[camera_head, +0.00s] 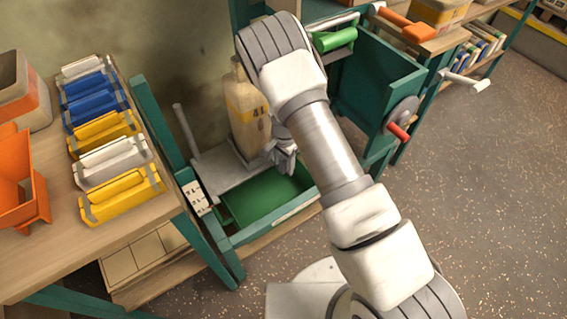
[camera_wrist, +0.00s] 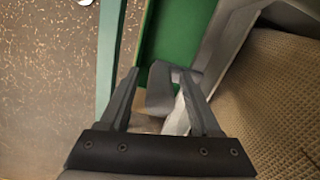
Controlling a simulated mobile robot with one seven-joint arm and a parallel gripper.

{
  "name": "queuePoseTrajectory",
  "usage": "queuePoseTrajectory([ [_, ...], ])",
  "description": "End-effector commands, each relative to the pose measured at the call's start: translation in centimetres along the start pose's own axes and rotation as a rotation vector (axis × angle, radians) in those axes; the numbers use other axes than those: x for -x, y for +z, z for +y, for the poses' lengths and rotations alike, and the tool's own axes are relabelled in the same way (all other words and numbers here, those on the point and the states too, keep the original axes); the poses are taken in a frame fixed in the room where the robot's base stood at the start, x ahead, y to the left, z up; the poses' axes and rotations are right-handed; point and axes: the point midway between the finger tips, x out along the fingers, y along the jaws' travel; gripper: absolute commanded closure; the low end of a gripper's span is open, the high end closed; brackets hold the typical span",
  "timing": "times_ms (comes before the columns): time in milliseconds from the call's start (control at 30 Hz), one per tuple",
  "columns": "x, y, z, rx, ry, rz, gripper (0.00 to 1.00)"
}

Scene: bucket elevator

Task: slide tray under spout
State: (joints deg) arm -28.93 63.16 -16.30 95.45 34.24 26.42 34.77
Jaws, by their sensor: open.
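A green tray (camera_head: 262,202) lies low inside the teal frame, with a grey plate (camera_head: 222,170) beside it on the left. The tray's green surface also fills the upper middle of the wrist view (camera_wrist: 180,35). My gripper (camera_head: 287,163) is above the tray's far right part, close to the tan sack. In the wrist view my gripper (camera_wrist: 158,72) is open, and a grey piece (camera_wrist: 160,92) shows between its fingers; I cannot tell whether they touch it. I cannot make out a spout; my arm hides part of the machine.
A tan sack (camera_head: 243,105) stands just behind the tray and close on the right in the wrist view (camera_wrist: 275,95). A teal bar (camera_head: 270,228) runs along the tray's front. A red-handled crank (camera_head: 400,130) projects at right. Floor at right is clear.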

Motion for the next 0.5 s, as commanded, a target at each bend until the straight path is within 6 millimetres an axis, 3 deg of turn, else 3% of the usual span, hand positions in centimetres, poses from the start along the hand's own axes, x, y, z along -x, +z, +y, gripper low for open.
queuePoseTrajectory([
  [67,0.02,0.0,0.0,0.0,0.0,0.0,0.36],
  [433,0.04,0.01,0.0,0.0,0.0,0.0,1.0],
  [500,0.05,0.01,0.0,0.0,0.0,0.0,1.0],
])
